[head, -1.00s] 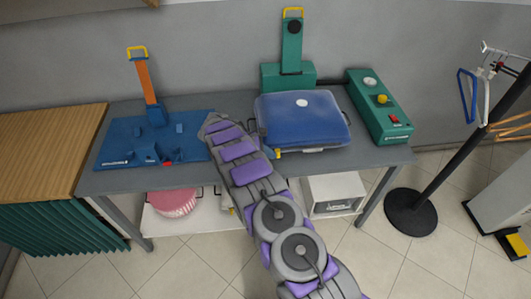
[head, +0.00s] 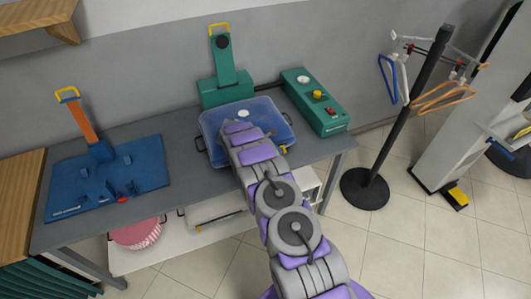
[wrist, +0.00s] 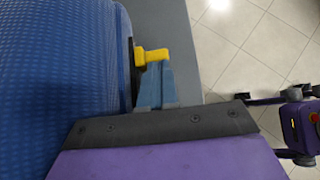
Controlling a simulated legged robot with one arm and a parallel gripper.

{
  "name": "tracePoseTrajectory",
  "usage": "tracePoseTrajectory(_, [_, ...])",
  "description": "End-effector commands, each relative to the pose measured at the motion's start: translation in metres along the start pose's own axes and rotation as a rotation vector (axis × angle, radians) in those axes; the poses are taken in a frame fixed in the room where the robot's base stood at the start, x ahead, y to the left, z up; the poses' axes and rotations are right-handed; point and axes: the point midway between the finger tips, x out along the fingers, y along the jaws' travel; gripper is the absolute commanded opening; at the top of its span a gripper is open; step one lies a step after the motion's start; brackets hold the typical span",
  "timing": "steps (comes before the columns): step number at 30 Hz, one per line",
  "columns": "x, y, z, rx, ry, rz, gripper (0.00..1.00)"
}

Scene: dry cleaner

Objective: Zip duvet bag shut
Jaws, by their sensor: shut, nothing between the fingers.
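The blue duvet bag (head: 208,122) lies on the grey table, partly covered by my arm in the head view. It fills the left of the wrist view (wrist: 60,70). A yellow zip pull (wrist: 152,55) stands out from the bag's side in the wrist view. A small yellow piece, seemingly this pull, shows at the bag's front right in the head view (head: 283,148). My gripper (wrist: 155,85) is shut and empty, its fingers right by the pull. I cannot tell whether they touch it. The zip seam is mostly hidden.
A green press (head: 226,88) stands behind the bag, and a green control box (head: 315,105) stands to its right. A blue press (head: 108,180) with an orange arm is at the left. A hanger stand (head: 385,150) is right of the table (head: 185,150). Floor is clear in front.

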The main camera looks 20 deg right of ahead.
Motion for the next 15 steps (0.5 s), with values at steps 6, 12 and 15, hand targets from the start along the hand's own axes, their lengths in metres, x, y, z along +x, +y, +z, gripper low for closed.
tracePoseTrajectory(6, [0.0073,0.0001,0.0068,0.0,0.0,0.0,0.0])
tracePoseTrajectory(12, [0.0078,-0.0001,0.0071,0.0,0.0,-0.001,0.0])
tracePoseTrajectory(15, [0.0081,-0.0002,0.0072,0.001,0.0,-0.001,0.0])
